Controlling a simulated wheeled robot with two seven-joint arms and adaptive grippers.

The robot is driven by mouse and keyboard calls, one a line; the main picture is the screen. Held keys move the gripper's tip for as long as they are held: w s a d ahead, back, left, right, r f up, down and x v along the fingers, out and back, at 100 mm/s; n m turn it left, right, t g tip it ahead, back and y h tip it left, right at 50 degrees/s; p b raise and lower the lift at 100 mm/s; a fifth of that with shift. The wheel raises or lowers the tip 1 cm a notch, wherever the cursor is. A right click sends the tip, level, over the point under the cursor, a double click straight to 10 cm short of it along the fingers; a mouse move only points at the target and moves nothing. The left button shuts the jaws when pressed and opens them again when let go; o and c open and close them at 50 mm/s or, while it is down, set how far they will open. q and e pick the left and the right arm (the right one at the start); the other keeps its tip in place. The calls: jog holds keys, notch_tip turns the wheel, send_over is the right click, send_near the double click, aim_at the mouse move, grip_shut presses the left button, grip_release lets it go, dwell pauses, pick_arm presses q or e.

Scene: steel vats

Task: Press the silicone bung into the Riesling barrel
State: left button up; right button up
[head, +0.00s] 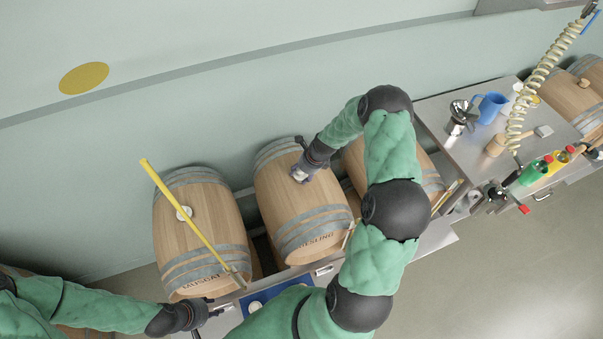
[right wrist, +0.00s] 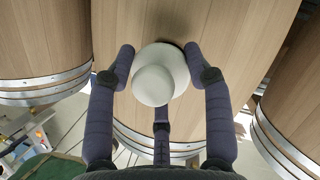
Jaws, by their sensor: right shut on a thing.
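The Riesling barrel (head: 290,205) lies on its side in the middle of the head view, its name lettered at the near end. My right gripper (head: 300,175) is over its upper side, shut on the pale silicone bung (right wrist: 160,75). In the right wrist view the fingers of my right gripper (right wrist: 160,80) stand around the bung, which is at the barrel staves; the hole is hidden beneath it, so I cannot tell how deep it sits. My left gripper (head: 212,312) is at the bottom left, away from the barrel; its finger opening is not clear.
A second barrel (head: 210,235) to the left has a pale bung (head: 184,213), with a yellow stick (head: 190,215) across it. A blue mat (head: 275,296) lies in front. A steel bench (head: 465,155) at the right carries a blue jug (head: 489,108), a mallet (head: 497,145) and bottles.

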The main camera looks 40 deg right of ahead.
jog(key=o, duration=1)
jog(key=shift+s+f, duration=0.1)
jog(key=shift+f, duration=0.1)
jog(key=shift+o, duration=1.1)
jog(key=shift+f, duration=0.1)
jog(key=shift+r, duration=0.25)
